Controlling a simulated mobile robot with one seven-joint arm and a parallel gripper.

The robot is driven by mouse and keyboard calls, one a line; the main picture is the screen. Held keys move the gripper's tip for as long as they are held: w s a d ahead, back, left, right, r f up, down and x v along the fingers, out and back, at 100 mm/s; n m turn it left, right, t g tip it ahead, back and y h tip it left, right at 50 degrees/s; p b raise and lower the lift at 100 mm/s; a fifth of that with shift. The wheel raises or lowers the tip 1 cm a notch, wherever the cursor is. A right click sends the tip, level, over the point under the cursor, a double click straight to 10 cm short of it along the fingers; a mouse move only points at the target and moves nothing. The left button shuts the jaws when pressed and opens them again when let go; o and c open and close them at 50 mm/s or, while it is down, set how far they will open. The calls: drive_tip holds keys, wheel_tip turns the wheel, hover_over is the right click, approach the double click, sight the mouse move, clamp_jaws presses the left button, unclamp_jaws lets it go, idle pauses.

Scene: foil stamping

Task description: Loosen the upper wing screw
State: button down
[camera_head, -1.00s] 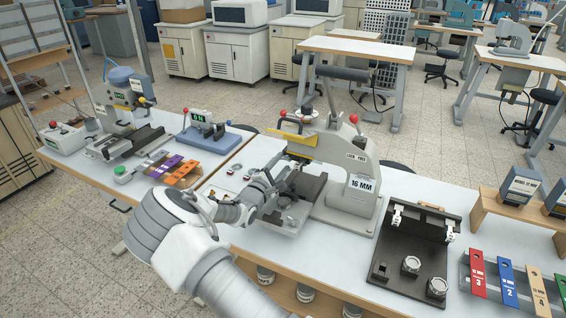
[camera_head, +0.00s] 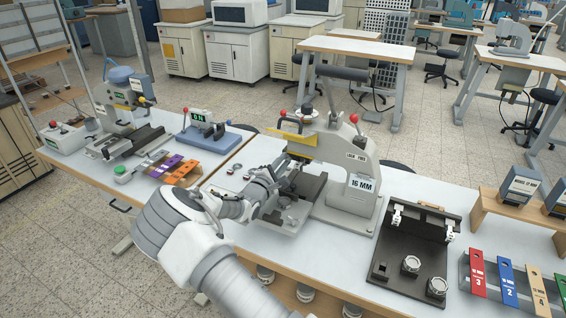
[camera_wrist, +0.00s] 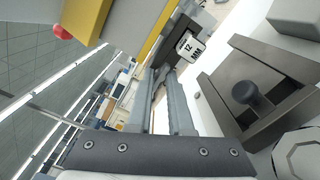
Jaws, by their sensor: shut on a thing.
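The grey press marked 16 MM (camera_head: 362,184) stands at the middle of the bench, with a yellow part (camera_head: 297,146) at its head. My gripper (camera_wrist: 163,72) reaches in under that head, and its two long fingers are close together at the tips. They are shut on a small part beside a dark block with a 12 MM tag (camera_wrist: 190,47). This fits the upper wing screw, but the fingers hide most of it. In the head view my arm and the press hide the fingertips.
A dark plate with a round black knob (camera_wrist: 252,96) lies below and to the right of my fingers. A red ball (camera_wrist: 62,33) is at upper left. Right of the press are a black fixture (camera_head: 412,258) and coloured strips (camera_head: 508,283).

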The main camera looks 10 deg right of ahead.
drive_tip(key=shift+n, duration=0.4)
drive_tip(key=n+p, duration=0.5)
drive_tip(key=n, duration=1.6)
idle(0.4)
drive_tip(key=c, duration=0.8)
unclamp_jaws()
drive_tip(key=shift+c, duration=0.2)
